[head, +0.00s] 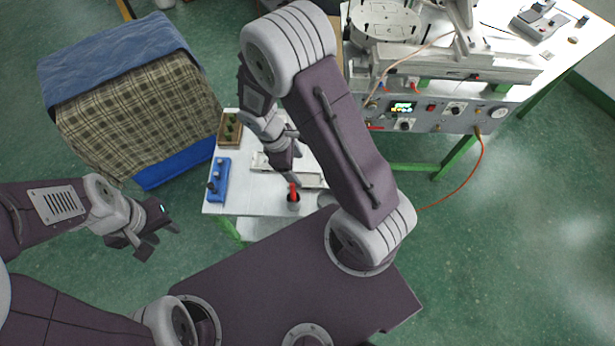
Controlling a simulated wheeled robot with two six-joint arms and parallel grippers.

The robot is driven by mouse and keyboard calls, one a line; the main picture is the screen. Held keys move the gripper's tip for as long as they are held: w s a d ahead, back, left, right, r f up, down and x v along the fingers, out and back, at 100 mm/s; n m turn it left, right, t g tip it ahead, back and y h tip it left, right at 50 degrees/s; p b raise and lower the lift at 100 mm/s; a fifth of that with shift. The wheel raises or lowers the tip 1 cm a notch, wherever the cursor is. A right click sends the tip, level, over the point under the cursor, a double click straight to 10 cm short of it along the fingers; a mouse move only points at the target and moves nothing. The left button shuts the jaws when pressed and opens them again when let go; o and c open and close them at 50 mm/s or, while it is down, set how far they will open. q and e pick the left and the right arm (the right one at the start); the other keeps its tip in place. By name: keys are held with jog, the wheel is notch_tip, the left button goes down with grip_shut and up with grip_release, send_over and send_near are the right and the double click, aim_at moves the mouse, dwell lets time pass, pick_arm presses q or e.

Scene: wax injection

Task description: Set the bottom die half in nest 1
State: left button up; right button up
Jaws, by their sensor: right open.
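My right gripper (288,171) is open above the small white table, over a pale, long tray-like piece (312,181). The gripper and its arm hide part of this piece and of the table. I cannot make out the bottom die half or tell which spot is nest 1 at this size. My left gripper (157,231) hangs over the green floor, left of the table and away from everything on it. Its jaw gap is too small to judge.
A cloth-covered stack (140,110) is at left. A machine with a control panel (430,112) stands at upper right.

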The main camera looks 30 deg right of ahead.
aim_at(307, 180)
jog(key=shift+s+d+f, duration=0.1)
jog(key=shift+f, duration=0.6)
jog(key=shift+s+d+f, duration=0.15)
jog(key=shift+d+f, duration=0.05)
jog(key=shift+f, duration=0.05)
jog(key=shift+s+d+f, duration=0.1)
jog(key=shift+s+d, duration=0.05)
jog(key=shift+d, duration=0.1)
jog(key=x, duration=0.5)
jog(key=shift+w+a+f, duration=0.1)
jog(key=shift+w+a, duration=0.05)
jog(key=shift+w, duration=0.2)
jog(key=shift+s, duration=0.1)
jog(key=shift+c, duration=0.3)
jog(key=c, duration=0.5)
grip_shut()
